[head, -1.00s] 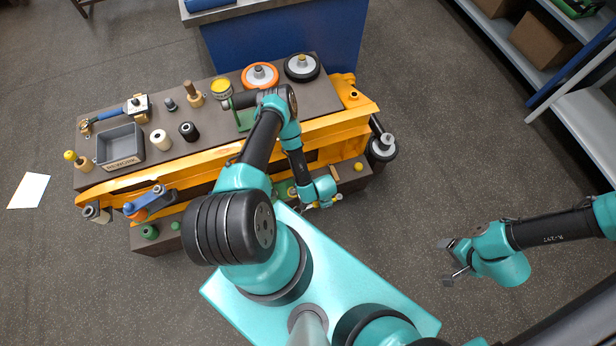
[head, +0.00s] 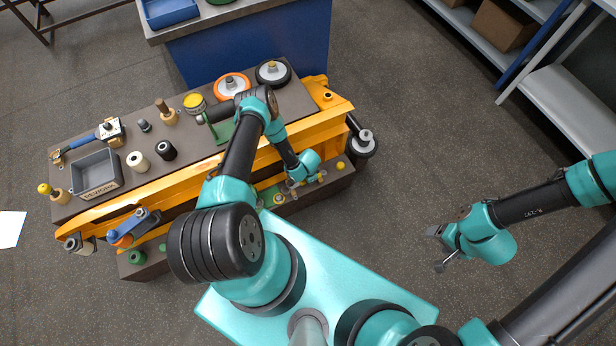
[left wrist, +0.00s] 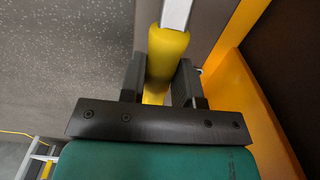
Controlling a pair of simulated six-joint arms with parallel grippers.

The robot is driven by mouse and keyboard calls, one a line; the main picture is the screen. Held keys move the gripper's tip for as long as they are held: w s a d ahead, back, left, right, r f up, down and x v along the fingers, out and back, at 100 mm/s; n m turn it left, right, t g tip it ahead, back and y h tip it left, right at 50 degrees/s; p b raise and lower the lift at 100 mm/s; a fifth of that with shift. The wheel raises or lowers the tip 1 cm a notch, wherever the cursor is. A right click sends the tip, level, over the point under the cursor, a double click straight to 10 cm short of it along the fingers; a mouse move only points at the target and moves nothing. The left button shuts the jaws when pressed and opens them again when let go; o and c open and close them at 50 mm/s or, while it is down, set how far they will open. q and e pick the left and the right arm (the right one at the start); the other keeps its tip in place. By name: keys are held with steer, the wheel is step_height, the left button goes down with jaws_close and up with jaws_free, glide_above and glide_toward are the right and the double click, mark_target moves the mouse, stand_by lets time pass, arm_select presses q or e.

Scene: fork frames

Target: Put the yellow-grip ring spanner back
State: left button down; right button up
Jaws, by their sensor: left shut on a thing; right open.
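My left gripper (left wrist: 160,88) is shut around the yellow grip (left wrist: 168,52) of the ring spanner. The metal shank (left wrist: 176,12) runs from the grip out of the top of the left wrist view; the ring end is out of sight. In the head view my left gripper (head: 293,186) is low at the front ledge of the orange-framed bench, partly hidden by my own arm. I cannot make out the spanner clearly there. My right gripper (head: 437,249) is open and empty over bare floor, away from the bench.
The bench's dark front ledge (head: 335,182) carries small parts, including a yellow knob (head: 340,166). The bench top (head: 75,140) holds a grey tray (head: 95,172), spools and wheels. A blue counter (head: 270,50) stands behind.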

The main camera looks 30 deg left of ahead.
arm_select(q)
steer(key=shift+w+a, duration=0.3)
steer(key=shift+w, duration=0.1)
steer(key=shift+w+a+f, duration=0.1)
steer(key=shift+w+a, duration=0.15)
steer(key=shift+w, duration=0.2)
steer(key=shift+w+a+f, duration=0.1)
steer(key=shift+w+f, duration=0.05)
steer(key=shift+f, duration=0.65)
steer(key=shift+w+a+f, duration=0.1)
steer(key=shift+f, duration=0.7)
steer(key=c, duration=0.8)
jaws_free()
steer(key=shift+f, duration=0.1)
steer(key=shift+f, duration=0.1)
